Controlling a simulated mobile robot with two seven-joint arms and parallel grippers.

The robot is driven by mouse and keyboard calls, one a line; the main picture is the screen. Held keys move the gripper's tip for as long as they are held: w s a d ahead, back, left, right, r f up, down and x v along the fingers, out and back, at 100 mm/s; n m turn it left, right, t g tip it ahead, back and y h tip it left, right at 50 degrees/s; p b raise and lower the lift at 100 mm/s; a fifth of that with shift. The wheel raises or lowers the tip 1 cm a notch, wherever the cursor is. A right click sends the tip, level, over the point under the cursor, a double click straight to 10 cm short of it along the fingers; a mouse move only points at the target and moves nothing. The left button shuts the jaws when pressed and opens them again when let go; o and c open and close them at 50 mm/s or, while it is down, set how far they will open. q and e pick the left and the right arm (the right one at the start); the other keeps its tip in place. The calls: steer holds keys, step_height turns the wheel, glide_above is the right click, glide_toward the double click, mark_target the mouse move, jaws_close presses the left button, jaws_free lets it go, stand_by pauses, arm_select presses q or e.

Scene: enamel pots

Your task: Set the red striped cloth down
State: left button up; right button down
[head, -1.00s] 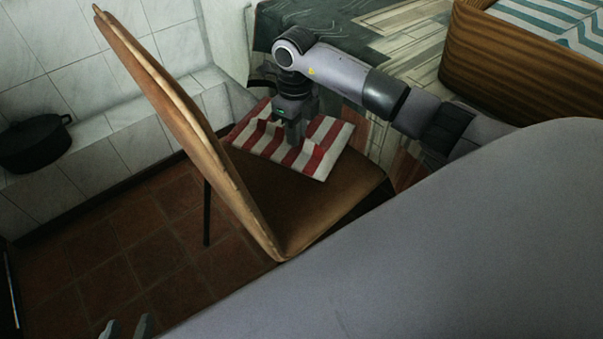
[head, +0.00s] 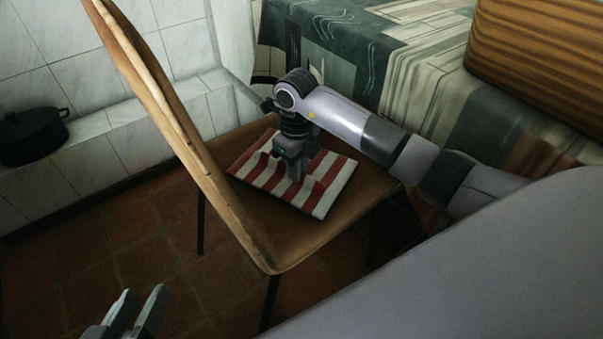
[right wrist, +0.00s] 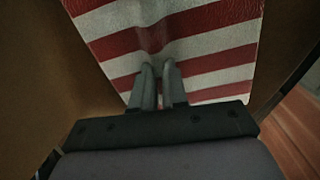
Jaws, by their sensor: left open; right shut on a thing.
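The red and white striped cloth (head: 327,187) lies spread over the seat of the brown chair (head: 262,229) in the head view. My right gripper (head: 294,178) points down onto the cloth and is shut on a pinched fold of it. In the right wrist view the fingers (right wrist: 158,85) are close together on the striped cloth (right wrist: 215,50), which rises in a ridge there. Whether the whole cloth touches the seat is hard to tell. My left gripper (head: 139,307) is open and empty at the bottom left, over the floor.
The chair's tall backrest (head: 175,115) stands left of the cloth. A table with a patterned tablecloth (head: 345,60) is behind, with a brown ribbed basket (head: 540,60) on it. A black pot (head: 33,136) sits on the tiled ledge (head: 100,140) at the left.

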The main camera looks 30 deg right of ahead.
steer(key=shift+f, duration=0.45)
steer(key=shift+r, duration=0.15)
steer(key=c, duration=1.1)
jaws_free()
steer(key=shift+f, duration=0.2)
steer(key=shift+c, duration=0.2)
